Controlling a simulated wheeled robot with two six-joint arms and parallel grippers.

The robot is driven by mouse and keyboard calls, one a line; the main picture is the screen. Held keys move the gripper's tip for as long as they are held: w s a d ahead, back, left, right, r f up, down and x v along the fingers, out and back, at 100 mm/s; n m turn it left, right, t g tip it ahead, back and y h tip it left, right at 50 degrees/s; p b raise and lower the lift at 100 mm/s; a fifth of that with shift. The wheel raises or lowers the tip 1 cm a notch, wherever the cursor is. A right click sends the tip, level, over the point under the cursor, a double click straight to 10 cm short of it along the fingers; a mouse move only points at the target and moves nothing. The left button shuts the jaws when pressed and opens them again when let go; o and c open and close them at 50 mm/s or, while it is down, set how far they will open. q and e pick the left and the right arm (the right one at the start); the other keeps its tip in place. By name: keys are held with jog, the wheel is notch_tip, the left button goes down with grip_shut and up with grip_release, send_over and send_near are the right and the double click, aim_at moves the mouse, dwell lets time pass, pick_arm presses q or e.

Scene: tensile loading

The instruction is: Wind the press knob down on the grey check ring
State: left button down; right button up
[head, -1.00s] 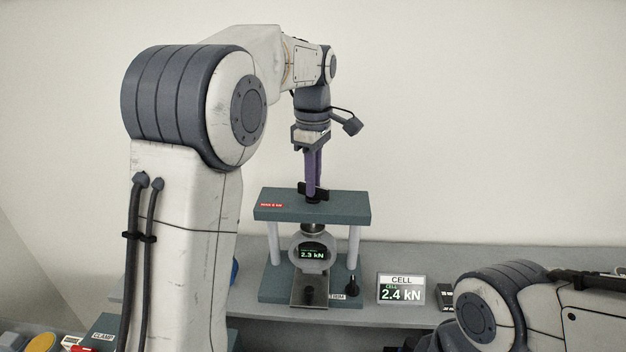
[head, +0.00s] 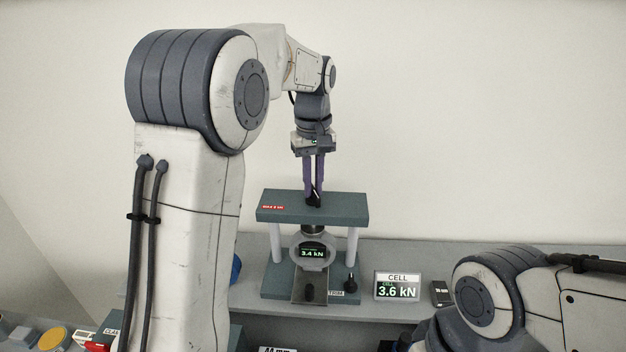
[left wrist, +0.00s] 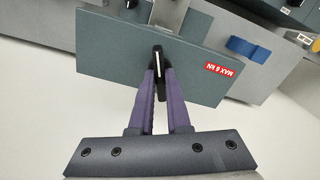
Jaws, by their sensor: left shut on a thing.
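The CELL display (head: 397,287) to the right reads 3.6 kN. My right gripper is out of view.
A black trim knob (head: 350,283) is at the press base's right front. A small dark box (head: 441,293) lies right of the CELL display. A blue thing (head: 236,268) is partly hidden behind my left arm.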

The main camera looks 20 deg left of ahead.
aim_at(314, 189)
pick_arm(q)
jog(key=shift+r+m, duration=0.1)
jog(key=shift+m, duration=0.5)
jog(key=c, duration=0.9)
grip_release()
notch_tip(314, 189, up, 10)
jog(key=shift+r, duration=0.2)
